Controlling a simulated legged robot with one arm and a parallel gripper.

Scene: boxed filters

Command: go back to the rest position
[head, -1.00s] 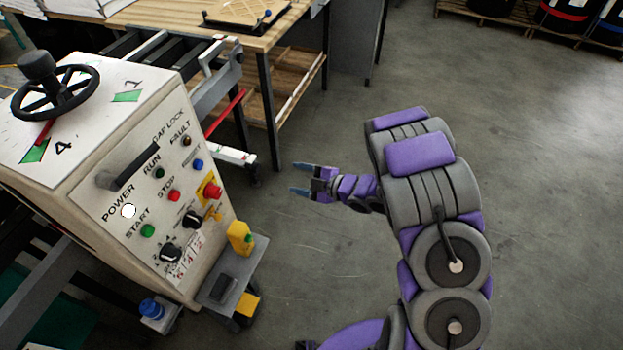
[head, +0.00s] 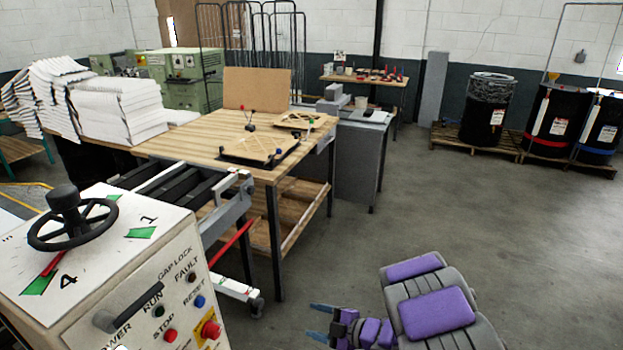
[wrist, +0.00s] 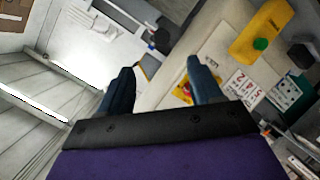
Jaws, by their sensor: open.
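My gripper (head: 322,322) is at the bottom of the head view, right of the control panel, with bare floor beneath it. Its two blue fingers are apart and nothing is between them. In the wrist view the gripper (wrist: 160,85) also shows open and empty, its fingers pointing away from the camera. My purple and grey arm is bent at the bottom right of the head view, partly cut off by the frame's lower edge.
The control panel (head: 160,290) with a black handwheel (head: 72,222) stands at the lower left. A wooden table (head: 190,147) with white stacks (head: 118,110) is behind it. Drums (head: 487,112) stand on pallets at the back right. The floor (head: 440,200) at right is clear.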

